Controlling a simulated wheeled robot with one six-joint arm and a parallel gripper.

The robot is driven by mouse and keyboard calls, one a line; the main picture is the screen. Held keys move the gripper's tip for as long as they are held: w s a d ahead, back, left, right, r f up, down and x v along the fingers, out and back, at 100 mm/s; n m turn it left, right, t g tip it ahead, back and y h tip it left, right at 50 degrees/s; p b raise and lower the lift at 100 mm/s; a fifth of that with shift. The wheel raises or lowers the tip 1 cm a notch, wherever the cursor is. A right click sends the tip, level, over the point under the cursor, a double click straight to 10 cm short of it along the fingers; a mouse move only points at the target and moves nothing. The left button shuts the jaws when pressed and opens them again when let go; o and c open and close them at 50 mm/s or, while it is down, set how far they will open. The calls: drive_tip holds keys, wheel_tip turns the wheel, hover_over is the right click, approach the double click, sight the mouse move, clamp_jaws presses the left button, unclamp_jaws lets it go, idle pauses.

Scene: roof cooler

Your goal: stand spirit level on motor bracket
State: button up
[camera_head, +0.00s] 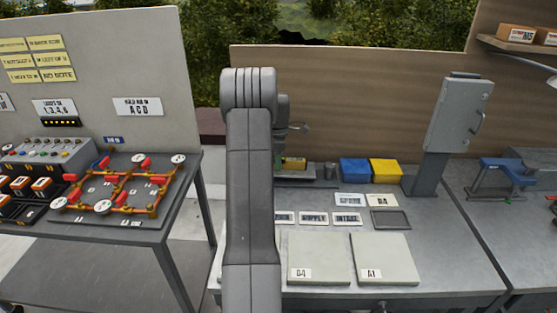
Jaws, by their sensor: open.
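My own arm rises through the middle of the view and hides part of the bench. My gripper (299,127) shows only in part to the right of the arm, above the back of the bench, with its jaws open. A small yellow and dark piece (293,163), possibly the spirit level, shows below it at the back of the bench. It seems to be on or just behind a low grey ledge (308,181); its left end is hidden by my arm. I cannot make out the motor bracket for certain.
Blue (354,171) and yellow (386,171) bins stand at the back. Two pale panels (384,256) lie in front, with label cards behind them. A grey cabinet (459,115) stands on a post. A blue vise-like tool (507,171) is right; a pipe board (122,187) is left.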

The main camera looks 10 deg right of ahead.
wheel_tip(320, 180, up, 14)
drive_tip(key=shift+f+b, duration=0.15)
drive_tip(key=shift+b, duration=0.25)
drive_tip(key=shift+f, duration=0.1)
wheel_tip(320, 180, down, 14)
drive_tip(key=shift+r+p, duration=0.25)
drive_tip(key=shift+p, duration=0.2)
drive_tip(key=shift+r, duration=0.15)
idle(0.3)
